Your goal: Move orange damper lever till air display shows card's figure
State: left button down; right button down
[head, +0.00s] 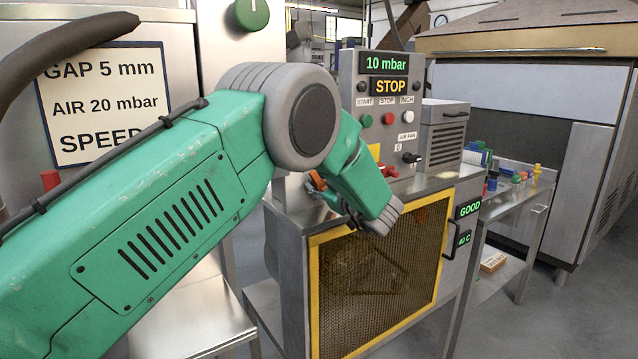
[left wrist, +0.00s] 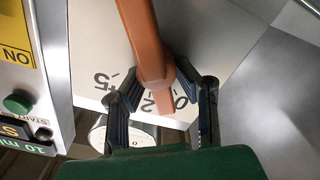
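The orange damper lever (left wrist: 150,45) runs down between the fingers of my left gripper (left wrist: 157,78) in the left wrist view. Both fingers close in against its sides. Its lower end lies over a white plate (left wrist: 100,45) with upside-down figures, partly covered. In the head view a bit of orange (head: 317,181) and my left gripper (head: 323,193) show behind my green arm; most is hidden. The air display (head: 386,64) reads 10 mbar. The card (head: 105,103) reads GAP 5 mm, AIR 20 mbar; its SPEED line is partly hidden. My right gripper is out of view.
Below the display are a STOP sign (head: 390,87), buttons and an AIR FAN knob (head: 411,158). A yellow-framed mesh guard (head: 372,285) fronts the machine. A small panel (head: 469,209) reads GOOD. A side table (head: 514,215) at right holds small coloured items.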

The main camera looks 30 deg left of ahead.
pick_arm(q)
jog(key=shift+r+m+p, duration=0.15)
jog(key=shift+m+p, duration=0.55)
jog(key=shift+p, duration=0.1)
jog(key=shift+w+m+p, duration=0.15)
jog(key=shift+m+p, duration=0.15)
jog(key=shift+m, duration=0.3)
jog(key=c, duration=1.3)
grip_release()
jog(key=shift+o, duration=0.2)
jog(key=shift+d, duration=0.1)
